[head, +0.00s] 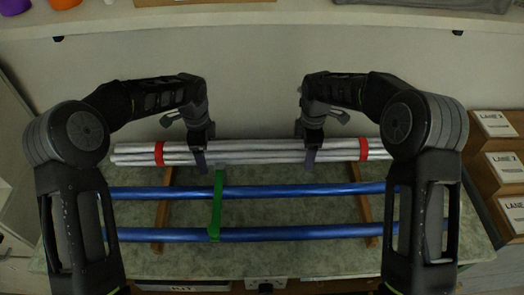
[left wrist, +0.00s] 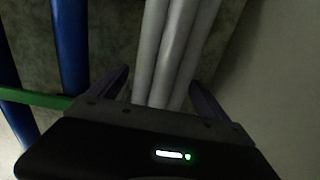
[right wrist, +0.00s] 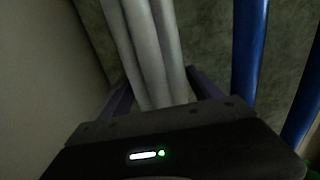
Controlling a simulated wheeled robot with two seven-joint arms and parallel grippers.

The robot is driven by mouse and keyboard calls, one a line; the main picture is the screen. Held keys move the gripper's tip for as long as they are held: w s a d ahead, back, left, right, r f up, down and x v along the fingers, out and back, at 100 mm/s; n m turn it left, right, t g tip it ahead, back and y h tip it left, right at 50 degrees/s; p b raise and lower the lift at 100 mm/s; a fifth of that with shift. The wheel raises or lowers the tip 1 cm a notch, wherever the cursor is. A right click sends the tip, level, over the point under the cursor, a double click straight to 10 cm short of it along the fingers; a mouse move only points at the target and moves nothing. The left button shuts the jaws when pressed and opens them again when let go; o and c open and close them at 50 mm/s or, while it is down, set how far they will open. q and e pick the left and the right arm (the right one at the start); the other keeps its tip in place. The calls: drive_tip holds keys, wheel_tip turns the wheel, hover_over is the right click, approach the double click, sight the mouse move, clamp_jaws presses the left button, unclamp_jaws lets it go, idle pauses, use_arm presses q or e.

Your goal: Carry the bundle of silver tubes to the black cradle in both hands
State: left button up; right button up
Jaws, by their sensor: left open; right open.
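The bundle of silver tubes (head: 250,146) lies crosswise at the back of the table, with a red band (head: 159,153) near its left end and another red band (head: 363,148) near its right end. My left gripper (head: 200,158) is open over the bundle, left of its middle; in the left wrist view its fingers (left wrist: 158,95) stand either side of the tubes (left wrist: 172,45). My right gripper (head: 310,153) is open over the bundle, right of its middle; in the right wrist view its fingers (right wrist: 162,92) also straddle the tubes (right wrist: 143,45). I cannot make out a black cradle.
Two blue rods (head: 270,191) (head: 270,233) lie in front of the bundle across wooden supports (head: 163,215). A green strip (head: 216,205) crosses them near my left gripper. Labelled boxes (head: 504,165) stand at the right. A pale wall or panel (head: 250,65) is behind the table.

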use_arm(q)
drive_tip(key=shift+c, duration=0.6)
use_arm(e)
drive_tip(key=shift+c, duration=0.5)
use_arm(q)
drive_tip(key=c, duration=1.5)
use_arm(e)
clamp_jaws()
use_arm(q)
clamp_jaws()
use_arm(e)
drive_tip(key=shift+r, duration=0.1)
